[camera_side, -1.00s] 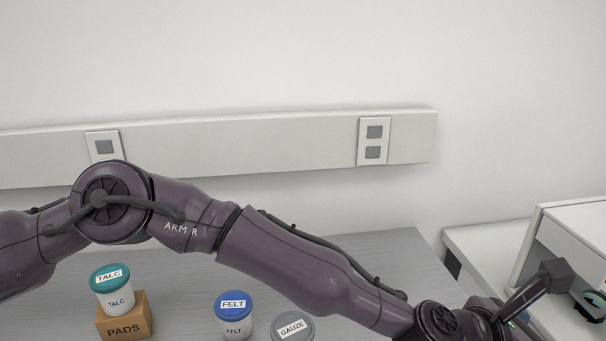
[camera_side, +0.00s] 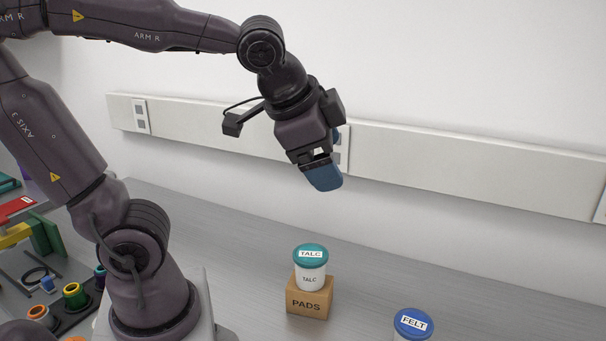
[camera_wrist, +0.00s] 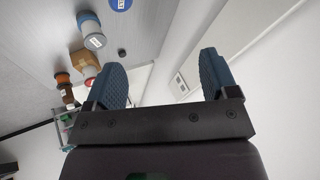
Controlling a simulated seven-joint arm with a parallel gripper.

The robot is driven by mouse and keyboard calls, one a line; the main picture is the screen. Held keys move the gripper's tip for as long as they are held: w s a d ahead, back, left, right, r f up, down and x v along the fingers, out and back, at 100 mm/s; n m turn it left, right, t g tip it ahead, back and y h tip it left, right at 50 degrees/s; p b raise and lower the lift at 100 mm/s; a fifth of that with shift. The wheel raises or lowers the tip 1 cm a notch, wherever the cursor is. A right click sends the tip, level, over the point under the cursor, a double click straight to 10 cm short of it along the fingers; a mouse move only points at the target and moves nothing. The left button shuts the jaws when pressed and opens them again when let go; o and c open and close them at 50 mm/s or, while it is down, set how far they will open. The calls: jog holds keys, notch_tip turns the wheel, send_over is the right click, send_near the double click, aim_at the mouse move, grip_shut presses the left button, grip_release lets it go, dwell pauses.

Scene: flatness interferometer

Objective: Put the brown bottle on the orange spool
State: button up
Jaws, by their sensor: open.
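My gripper (camera_side: 322,176) is open and empty, raised high above the grey bench. Its two blue fingers also show spread apart in the wrist view (camera_wrist: 165,80).
A teal-lidded TALC jar (camera_side: 310,268) stands on the cardboard PADS box (camera_side: 309,299). A blue-lidded FELT jar (camera_side: 412,324) stands to its right. A yellow-and-green piece (camera_side: 75,296) sits beside the orange-rimmed one. The bench behind the box is clear.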

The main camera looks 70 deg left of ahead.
jog(key=s+f+n+h, duration=0.2)
jog(key=s+n, duration=0.2)
jog(key=s, duration=0.2)
jog(key=shift+f+n+g, duration=0.25)
jog(key=shift+n+g, duration=0.05)
jog(key=shift+n, duration=0.1)
dwell(0.6)
